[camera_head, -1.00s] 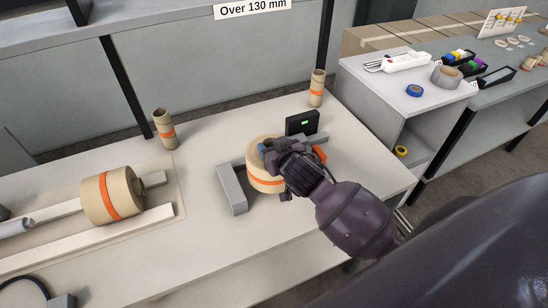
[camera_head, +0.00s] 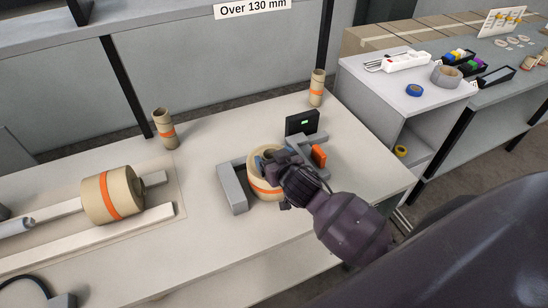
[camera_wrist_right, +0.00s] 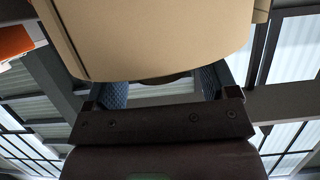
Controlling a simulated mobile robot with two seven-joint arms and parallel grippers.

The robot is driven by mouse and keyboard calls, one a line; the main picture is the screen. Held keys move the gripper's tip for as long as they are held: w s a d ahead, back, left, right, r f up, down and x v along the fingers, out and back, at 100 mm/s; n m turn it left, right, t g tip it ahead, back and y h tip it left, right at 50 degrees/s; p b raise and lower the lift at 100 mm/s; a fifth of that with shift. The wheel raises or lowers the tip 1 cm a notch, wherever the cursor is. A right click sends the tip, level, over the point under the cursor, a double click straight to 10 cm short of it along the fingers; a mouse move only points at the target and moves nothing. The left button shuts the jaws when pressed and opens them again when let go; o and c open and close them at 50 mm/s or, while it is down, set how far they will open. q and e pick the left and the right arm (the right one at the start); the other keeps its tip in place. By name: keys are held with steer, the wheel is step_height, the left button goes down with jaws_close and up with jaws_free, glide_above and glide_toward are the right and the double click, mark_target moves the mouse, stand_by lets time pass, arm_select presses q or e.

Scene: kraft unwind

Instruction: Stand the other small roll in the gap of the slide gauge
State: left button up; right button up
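A tan small roll (camera_head: 264,190) with an orange band is held by my right gripper (camera_head: 268,158). The roll is upright between the grey left jaw (camera_head: 232,188) of the slide gauge and its right jaw with an orange part (camera_head: 318,155). I cannot tell whether its underside touches the table. The gauge's black display (camera_head: 302,122) stands behind it. In the right wrist view the roll (camera_wrist_right: 150,40) fills the upper middle, hiding the tips of my blue-padded fingers (camera_wrist_right: 163,88), which stand apart. My left gripper is out of view.
A larger banded roll (camera_head: 112,195) sits on the left over pale rails (camera_head: 100,240). Two slim banded tubes stand upright, one behind left (camera_head: 164,130) and one behind right (camera_head: 317,88). A side bench (camera_head: 385,85) carries tapes and trays. The front table (camera_head: 180,245) is clear.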

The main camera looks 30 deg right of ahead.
steer(key=shift+r, duration=0.1)
steer(key=d+v, duration=0.1)
steer(key=v, duration=1)
steer(key=shift+n+g+y, duration=0.3)
steer(key=shift+n+g, duration=0.2)
steer(key=shift+g, duration=0.3)
steer(key=s+f, duration=0.2)
steer(key=f, duration=0.1)
steer(key=s+f, duration=0.2)
steer(key=f, duration=0.1)
steer(key=s+f, duration=0.2)
steer(key=f, duration=0.1)
steer(key=shift+d+b, duration=0.2)
steer(key=shift+b, duration=0.15)
steer(key=s+d+f+g, duration=0.1)
steer(key=s+f, duration=0.5)
steer(key=f, duration=0.1)
steer(key=shift+s+d+f, duration=0.15)
steer(key=shift+s+d, duration=0.1)
steer(key=shift+s, duration=0.1)
steer(key=shift+s, duration=0.1)
